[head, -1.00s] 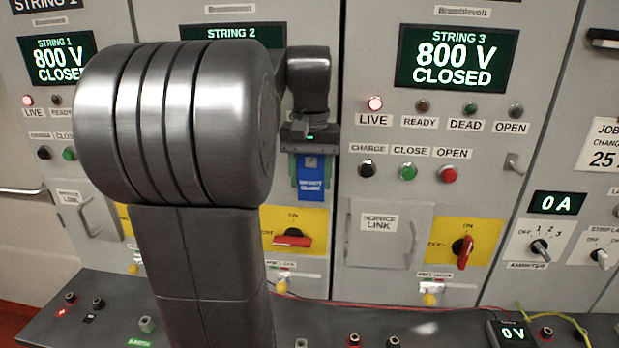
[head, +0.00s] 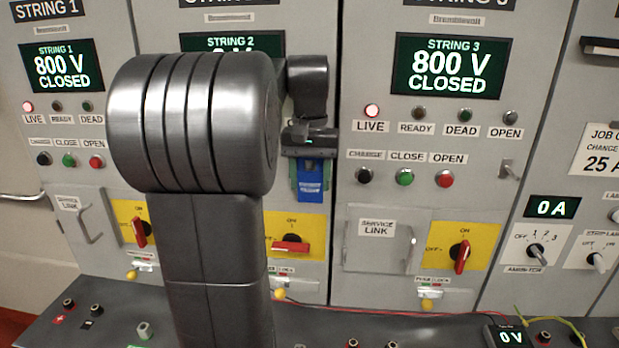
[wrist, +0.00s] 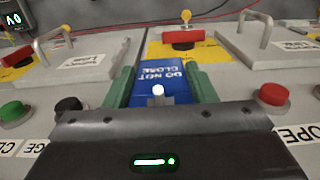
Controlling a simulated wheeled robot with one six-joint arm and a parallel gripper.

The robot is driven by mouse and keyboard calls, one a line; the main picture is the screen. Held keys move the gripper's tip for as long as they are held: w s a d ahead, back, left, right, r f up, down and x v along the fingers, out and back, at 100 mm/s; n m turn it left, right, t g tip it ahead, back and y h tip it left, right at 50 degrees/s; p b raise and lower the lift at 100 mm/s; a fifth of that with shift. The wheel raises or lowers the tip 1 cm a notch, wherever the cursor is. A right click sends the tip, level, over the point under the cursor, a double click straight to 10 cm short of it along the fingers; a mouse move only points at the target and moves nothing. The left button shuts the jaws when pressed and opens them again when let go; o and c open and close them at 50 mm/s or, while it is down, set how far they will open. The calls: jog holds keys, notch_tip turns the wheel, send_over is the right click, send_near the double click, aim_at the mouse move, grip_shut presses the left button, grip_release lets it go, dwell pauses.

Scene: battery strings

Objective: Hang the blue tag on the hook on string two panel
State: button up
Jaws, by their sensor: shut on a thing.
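My gripper (head: 310,172) is shut on the blue tag (head: 310,188), in front of the string two panel (head: 317,272). In the wrist view the tag (wrist: 160,74), with white "DO NOT CLOSE" lettering, sits between the green fingers of my gripper (wrist: 162,86). The tag hangs below the gripper in the head view, above the string two red switch (head: 291,245). A small bright white spot shows at the tag's near end in the wrist view; I cannot tell what it is. I cannot make out the hook on the string two panel; my arm and gripper cover much of that panel.
The string three panel to the right has a small metal hook (head: 510,169), buttons, a service link door (head: 377,247) with a handle and a red switch (head: 461,257). A grey bench (head: 240,325) with terminals and a red cable runs along the front.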

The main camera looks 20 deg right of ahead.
jog(key=shift+w, duration=0.1)
jog(key=o, duration=1)
jog(key=shift+o, duration=0.2)
notch_tip(320, 180, up, 12)
jog(key=shift+r+b, duration=0.1)
jog(key=shift+b, duration=0.2)
